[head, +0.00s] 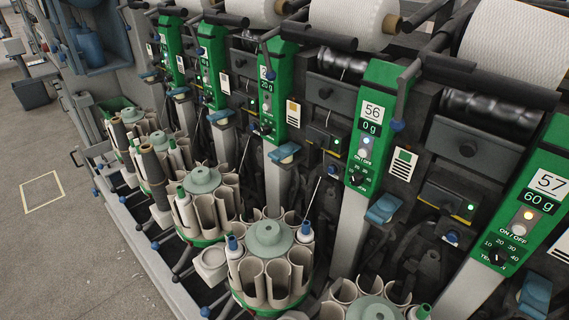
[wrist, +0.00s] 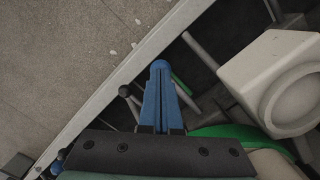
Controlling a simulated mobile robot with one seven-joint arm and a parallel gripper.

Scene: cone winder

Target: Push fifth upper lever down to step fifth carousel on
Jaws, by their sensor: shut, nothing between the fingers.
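In the wrist view my gripper (wrist: 160,68) shows as blue fingers, shut and empty, pointing up the picture. A lever with a dark ball knob (wrist: 124,90) is just left of the fingers, apart from them in the picture; the depth between them is unclear. A second lever (wrist: 188,38) is above right. The green rim of a carousel (wrist: 230,133) is at lower right. The head view shows several carousels with pale tubes, one near the middle (head: 268,236), and short levers with dark or blue knobs along their front, one here (head: 155,245). I cannot tell which is fifth. I cannot make out my gripper there.
A pale box with a round opening (wrist: 280,82) is right of the fingers; a pale cup (head: 210,262) shows in the head view. A metal rail (head: 140,245) edges the machine, with open floor (head: 70,250) to its left. Green numbered panels (head: 370,125) rise behind.

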